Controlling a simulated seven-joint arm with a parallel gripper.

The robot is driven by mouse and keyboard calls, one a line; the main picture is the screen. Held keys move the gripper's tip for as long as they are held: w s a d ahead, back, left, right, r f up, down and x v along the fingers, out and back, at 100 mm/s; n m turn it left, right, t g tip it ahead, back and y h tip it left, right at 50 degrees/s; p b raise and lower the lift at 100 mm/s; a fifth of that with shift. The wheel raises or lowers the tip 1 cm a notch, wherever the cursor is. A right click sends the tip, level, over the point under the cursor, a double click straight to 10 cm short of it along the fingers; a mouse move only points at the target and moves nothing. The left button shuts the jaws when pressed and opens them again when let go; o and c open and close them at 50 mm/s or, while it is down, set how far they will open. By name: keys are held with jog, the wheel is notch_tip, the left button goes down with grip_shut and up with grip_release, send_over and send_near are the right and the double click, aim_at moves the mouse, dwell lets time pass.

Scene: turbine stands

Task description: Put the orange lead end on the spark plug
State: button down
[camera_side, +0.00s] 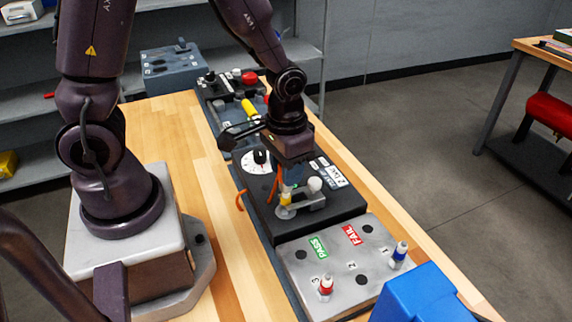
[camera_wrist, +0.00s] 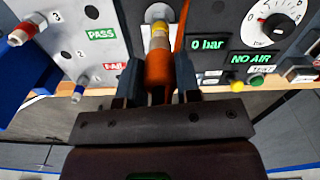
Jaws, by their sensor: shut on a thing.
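My gripper (camera_wrist: 159,82) is shut on the orange lead end (camera_wrist: 159,72), which lies between its two fingers. The yellow-banded spark plug (camera_wrist: 160,36) is straight in line with the lead end, at its far side. The two look touching or nearly so; I cannot tell how far the lead end is over the plug. In the side view the plug (camera_side: 286,199) stands upright in the black test unit (camera_side: 330,208), right below my gripper (camera_side: 290,183). The lead end is mostly hidden there. The orange cable (camera_wrist: 181,28) runs beside the plug.
A grey tray (camera_side: 300,262) marked PASS and FAIL holds a red-banded plug (camera_side: 326,287) and a blue-banded plug (camera_side: 399,254). A blue bin (camera_side: 420,295) stands at its front. The test unit has a dial (camera_side: 258,160) and a display (camera_wrist: 207,45) reading 0 bar and NO AIR.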

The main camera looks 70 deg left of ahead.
jog(key=shift+s+f, duration=0.15)
jog(key=shift+f, duration=0.15)
jog(key=c, duration=0.6)
grip_release()
jog(key=shift+r, duration=0.1)
jog(key=shift+r, duration=3.55)
jog(key=s+r+t, duration=0.2)
jog(key=r, duration=0.2)
jog(key=s+r+m+t, duration=0.1)
jog(key=s+r, duration=0.2)
jog(key=r, duration=0.2)
jog(key=s+r+t, duration=0.2)
jog(key=r, duration=0.3)
jog(key=shift+s+a+m+t, duration=0.25)
jog(key=shift+s+m+t, duration=0.05)
jog(key=shift+s, duration=0.05)
